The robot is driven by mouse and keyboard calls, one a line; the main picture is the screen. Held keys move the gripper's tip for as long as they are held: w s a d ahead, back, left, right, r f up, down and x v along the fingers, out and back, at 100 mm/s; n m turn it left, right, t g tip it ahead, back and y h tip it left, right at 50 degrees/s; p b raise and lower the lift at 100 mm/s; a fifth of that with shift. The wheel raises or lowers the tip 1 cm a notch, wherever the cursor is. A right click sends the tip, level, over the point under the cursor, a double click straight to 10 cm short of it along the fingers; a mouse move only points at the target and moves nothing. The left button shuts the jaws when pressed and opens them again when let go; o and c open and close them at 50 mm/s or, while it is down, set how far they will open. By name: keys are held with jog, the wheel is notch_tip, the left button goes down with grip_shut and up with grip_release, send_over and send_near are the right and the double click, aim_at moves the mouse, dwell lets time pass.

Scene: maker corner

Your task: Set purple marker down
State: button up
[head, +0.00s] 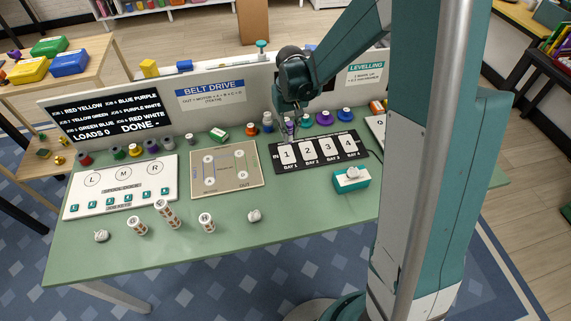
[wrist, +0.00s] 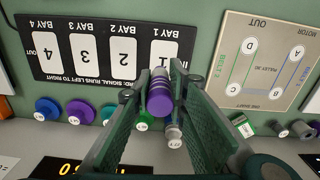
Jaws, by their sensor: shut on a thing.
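The purple marker (wrist: 160,97) is a short cylinder with a pale top. My gripper (wrist: 159,88) is shut on it, one finger on each side. In the head view my gripper (head: 290,120) points down behind the black bay mat (head: 318,163), with the purple marker (head: 289,128) at its tips. In the wrist view the marker overlaps the lower edge of the white BAY 1 pad (wrist: 165,49). The mat (wrist: 100,76) has white pads numbered 1 to 4. I cannot tell whether the marker touches anything below.
A grey-white cylinder (wrist: 173,134) and a green-based spool (wrist: 142,123) stand close to my fingers. More coloured spools line the back of the green table (head: 225,230). A tan pulley board (head: 226,185) and a teal box (head: 351,183) flank the mat.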

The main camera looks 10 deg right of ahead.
jog(key=n, duration=0.1)
send_over(292, 185)
jog(key=shift+w+r, duration=0.1)
jog(key=shift+r, duration=0.35)
jog(key=shift+f+b, duration=0.45)
jog(key=shift+f, duration=2.45)
jog(key=shift+f, duration=0.1)
jog(key=shift+f+b, duration=0.45)
jog(key=shift+f, duration=1.55)
jog(key=shift+f, duration=0.15)
jog(key=o, duration=0.8)
